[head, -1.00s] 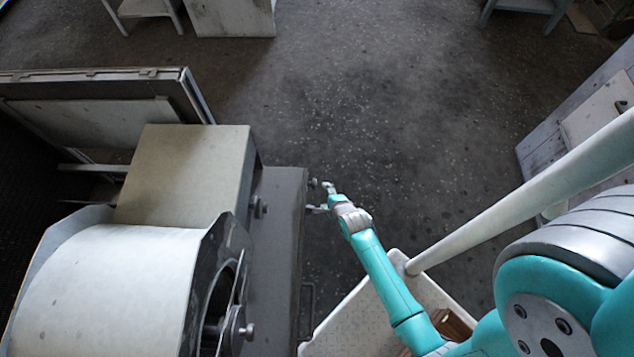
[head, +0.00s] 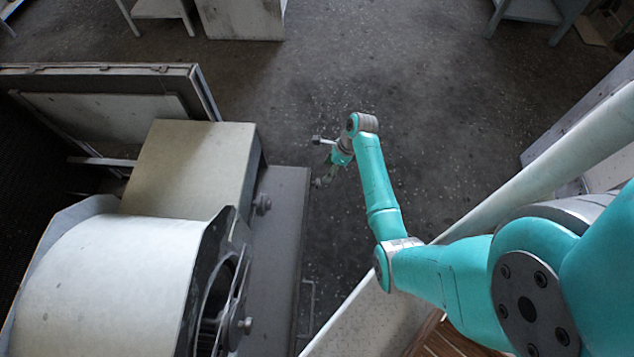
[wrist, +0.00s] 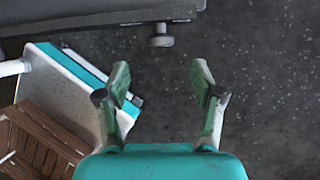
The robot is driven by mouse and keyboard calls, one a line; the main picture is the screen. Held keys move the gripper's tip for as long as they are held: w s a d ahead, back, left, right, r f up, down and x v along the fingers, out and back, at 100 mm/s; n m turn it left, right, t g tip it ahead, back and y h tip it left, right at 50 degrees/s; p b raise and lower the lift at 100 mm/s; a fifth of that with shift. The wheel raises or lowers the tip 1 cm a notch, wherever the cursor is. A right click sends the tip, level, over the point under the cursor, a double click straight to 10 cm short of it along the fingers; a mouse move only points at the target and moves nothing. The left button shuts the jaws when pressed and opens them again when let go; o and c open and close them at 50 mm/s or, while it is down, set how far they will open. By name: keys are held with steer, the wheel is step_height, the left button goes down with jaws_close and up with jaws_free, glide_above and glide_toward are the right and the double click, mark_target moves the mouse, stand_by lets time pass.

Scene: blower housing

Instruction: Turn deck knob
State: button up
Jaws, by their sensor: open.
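A small grey round knob (wrist: 161,37) sticks out from the edge of the dark grey deck (wrist: 90,17) in the wrist view. In the head view, the knob (head: 317,183) is small at the right edge of the deck (head: 279,235), partly crowded by my gripper. My gripper (wrist: 161,72) is open and empty, with its two green fingers apart. The knob lies beyond the fingertips, roughly centred between them, and a gap shows. In the head view, my gripper (head: 329,168) is beside the deck's right edge, close to the knob; its fingers are too small to make out clearly.
The white blower housing (head: 105,285) and a beige box (head: 190,165) stand left of the deck. A wooden slatted crate (wrist: 38,135) shows at lower left in the wrist view. Open floor (head: 430,120) lies right of the deck.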

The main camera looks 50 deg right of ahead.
mark_target(318, 183)
steer(key=x, duration=0.9)
steer(key=shift+f, duration=0.1)
steer(key=c, duration=1.1)
steer(key=shift+s+a+f+n+t+h, duration=0.1)
steer(key=shift+n+t+h, duration=0.05)
steer(key=shift+t+h, duration=0.3)
steer(key=shift+s+a+n+t+h, duration=0.15)
steer(key=shift+t+h, duration=0.2)
steer(key=shift+h, duration=0.2)
steer(key=shift+c, duration=0.2)
steer(key=shift+w+t+h, duration=0.1)
steer(key=shift+t+h, duration=0.5)
steer(key=shift+h, duration=0.2)
steer(key=shift+d, duration=0.1)
steer(key=o, duration=1.1)
steer(key=shift+o, duration=0.2)
